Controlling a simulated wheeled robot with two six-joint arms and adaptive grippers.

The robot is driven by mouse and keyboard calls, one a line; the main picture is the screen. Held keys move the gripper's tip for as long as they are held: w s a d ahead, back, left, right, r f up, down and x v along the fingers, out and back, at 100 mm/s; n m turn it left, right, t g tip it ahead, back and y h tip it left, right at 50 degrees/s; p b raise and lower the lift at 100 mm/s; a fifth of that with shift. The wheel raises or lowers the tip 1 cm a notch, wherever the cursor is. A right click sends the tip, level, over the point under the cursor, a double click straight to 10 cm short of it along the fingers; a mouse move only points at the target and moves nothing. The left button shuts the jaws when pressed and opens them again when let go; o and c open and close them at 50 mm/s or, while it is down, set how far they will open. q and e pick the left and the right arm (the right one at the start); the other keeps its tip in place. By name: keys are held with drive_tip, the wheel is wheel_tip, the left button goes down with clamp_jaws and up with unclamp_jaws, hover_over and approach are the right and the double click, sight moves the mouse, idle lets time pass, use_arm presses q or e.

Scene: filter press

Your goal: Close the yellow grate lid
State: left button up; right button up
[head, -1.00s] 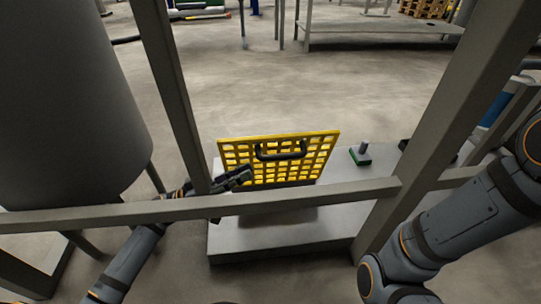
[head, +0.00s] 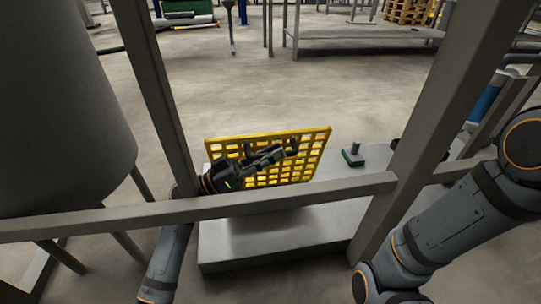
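The yellow grate lid (head: 306,160) stands raised and tilted above a grey metal box (head: 270,230). Its black handle (head: 291,146) is on the near face, partly hidden by my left gripper. My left gripper (head: 275,154) reaches over the rail from the left, in front of the lid, with its fingertips at or close to the handle. I cannot tell whether the fingers touch or enclose the handle. My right arm is at the right edge, but its gripper does not show.
A grey rail (head: 270,198) crosses in front of the box, between a left post (head: 155,90) and a thick right post (head: 425,130). A small green-based block (head: 353,157) sits on the box top. A large grey tank (head: 60,110) stands at left.

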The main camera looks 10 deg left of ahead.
use_arm(q)
clamp_jaws()
drive_tip(key=shift+w, duration=0.1)
drive_tip(key=w+a+r+n+t+y+p, duration=0.1)
drive_tip(key=w+a+n+p, duration=0.1)
drive_tip(key=w+n, duration=0.2)
drive_tip(key=w+a+r+n+t+y+p, duration=0.1)
drive_tip(key=w+a+n+y+p, duration=0.1)
drive_tip(key=w+n, duration=0.3)
drive_tip(key=shift+w+a+t+y+p, duration=0.25)
drive_tip(key=shift+w+t+p, duration=0.2)
drive_tip(key=shift+w, duration=1.7)
unclamp_jaws()
